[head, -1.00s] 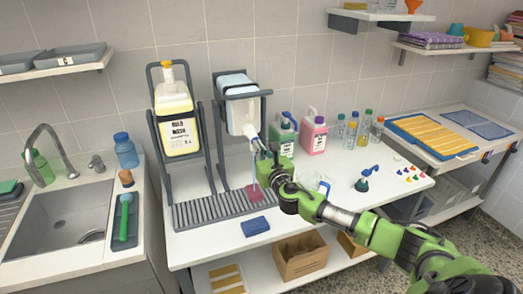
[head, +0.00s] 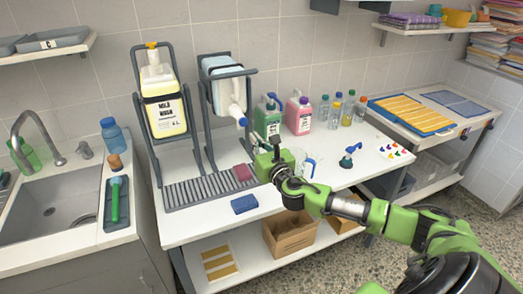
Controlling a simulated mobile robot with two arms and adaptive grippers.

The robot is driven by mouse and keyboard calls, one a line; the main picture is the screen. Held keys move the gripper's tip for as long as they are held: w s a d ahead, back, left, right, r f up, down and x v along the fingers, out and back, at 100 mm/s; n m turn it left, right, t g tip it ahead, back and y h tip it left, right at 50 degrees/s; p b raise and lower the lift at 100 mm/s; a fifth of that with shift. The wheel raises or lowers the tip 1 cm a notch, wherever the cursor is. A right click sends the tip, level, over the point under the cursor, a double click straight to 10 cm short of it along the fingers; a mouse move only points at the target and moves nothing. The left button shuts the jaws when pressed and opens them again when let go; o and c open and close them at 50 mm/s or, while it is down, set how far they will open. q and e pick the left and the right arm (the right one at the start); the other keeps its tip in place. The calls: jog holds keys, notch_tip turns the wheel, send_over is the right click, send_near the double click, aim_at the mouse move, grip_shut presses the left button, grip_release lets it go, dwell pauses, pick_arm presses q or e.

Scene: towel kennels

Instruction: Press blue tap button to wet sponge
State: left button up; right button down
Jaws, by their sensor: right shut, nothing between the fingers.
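A light-blue container (head: 222,92) lies tilted in a dark rack, with a white tap neck below it. The blue tap button (head: 242,122) is at the end of this neck. A dark-red sponge (head: 243,172) lies on the grey drip grate (head: 200,190) below the tap. A blue sponge (head: 244,204) lies on the white counter in front of the grate. My right gripper (head: 257,140) is shut and empty, just right of and below the blue button, apparently apart from it. My left gripper is not in view.
A yellow container labelled mild wash (head: 163,98) stands in the left rack. Green (head: 267,118) and pink (head: 299,116) jugs and several small bottles stand behind my right gripper. A clear jug (head: 308,168) is to its right. The sink (head: 50,205) is at the left.

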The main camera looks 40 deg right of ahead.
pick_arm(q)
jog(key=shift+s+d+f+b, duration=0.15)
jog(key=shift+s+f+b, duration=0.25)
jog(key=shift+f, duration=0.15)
pick_arm(e)
jog(key=v, duration=0.5)
jog(key=shift+s+a+r, duration=0.1)
